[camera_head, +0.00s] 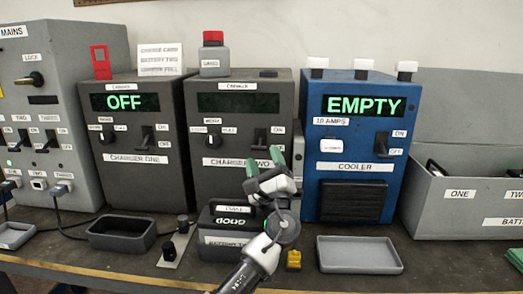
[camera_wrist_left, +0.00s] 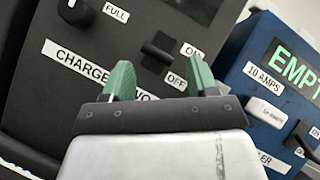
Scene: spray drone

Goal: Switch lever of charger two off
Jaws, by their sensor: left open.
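Charger two (camera_head: 200,150) is a dark grey box in the middle of the bench, with a dark, blank display (camera_head: 238,103). Its black lever (camera_head: 260,137) is on the right of its front, beside ON and OFF labels. The lever (camera_wrist_left: 158,50) also shows in the left wrist view, with the OFF label (camera_wrist_left: 175,82) below it. I cannot tell its position for sure. My left gripper (camera_head: 264,160) is open, its green fingertips just below the lever and apart from it. In the wrist view the fingertips (camera_wrist_left: 161,78) are spread with nothing between them. My right gripper is not in view.
Charger one (camera_head: 120,185), reading OFF, stands left; the blue cooler (camera_head: 315,190), reading EMPTY, stands right. A battery (camera_head: 222,240) sits below charger two beside my left arm. A grey tray (camera_head: 360,255) lies front right. A grey battery box (camera_head: 430,215) stands far right.

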